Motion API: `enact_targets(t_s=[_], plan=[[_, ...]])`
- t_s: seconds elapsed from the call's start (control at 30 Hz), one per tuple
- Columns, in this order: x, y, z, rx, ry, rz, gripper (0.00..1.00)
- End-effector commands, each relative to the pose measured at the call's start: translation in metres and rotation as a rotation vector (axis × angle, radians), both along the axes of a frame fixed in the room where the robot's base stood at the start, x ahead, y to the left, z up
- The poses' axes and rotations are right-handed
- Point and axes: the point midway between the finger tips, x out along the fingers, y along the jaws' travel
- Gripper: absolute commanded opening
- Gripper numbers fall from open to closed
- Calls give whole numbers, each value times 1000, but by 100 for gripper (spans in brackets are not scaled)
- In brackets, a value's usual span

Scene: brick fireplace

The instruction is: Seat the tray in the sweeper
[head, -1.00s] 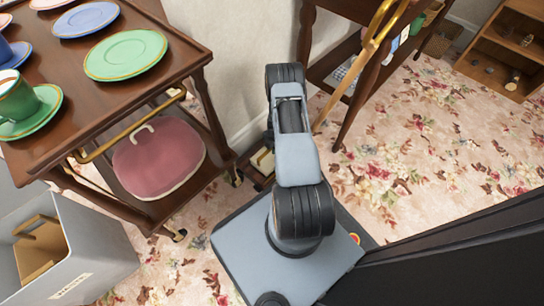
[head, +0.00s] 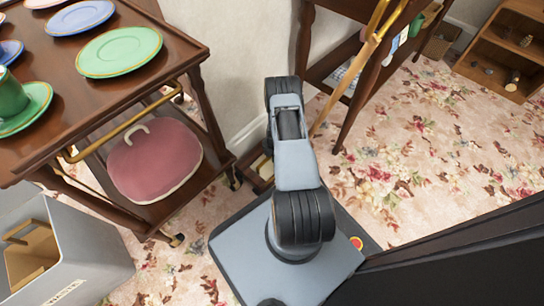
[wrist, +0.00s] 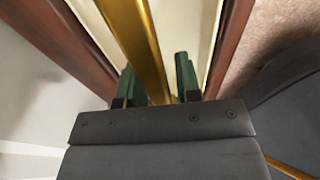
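My gripper (wrist: 157,75) shows in the wrist view as two dark green fingers, standing apart with a brass bar (wrist: 135,30) running between or just beyond them. A gap shows between the bar and the right finger. Cream surface and reddish-brown wooden edges lie on both sides of the bar. In the head view, a small brown wooden box with a cream inside (head: 262,167) sits on the floor by the wall, partly hidden by my arm; it may be the sweeper or its tray, I cannot tell which. My gripper is hidden in the head view.
A wooden tea cart (head: 125,100) with plates and a pink cushion (head: 153,160) stands left. A grey bin (head: 90,255) holding a tan wooden piece (head: 30,258) is at lower left. Flowered carpet is open at right.

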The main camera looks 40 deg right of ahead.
Motion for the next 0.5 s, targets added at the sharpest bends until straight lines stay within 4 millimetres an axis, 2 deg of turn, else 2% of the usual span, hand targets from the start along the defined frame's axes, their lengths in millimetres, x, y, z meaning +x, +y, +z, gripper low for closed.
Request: enact_targets(t_s=[0.03,0.13,0.37,0.5], plan=[[0,0,0,0,0,0,36],[0,0,0,0,0,0,44],[0,0,1,0,0,0,44],[0,-1,14,0,0,0,44]])
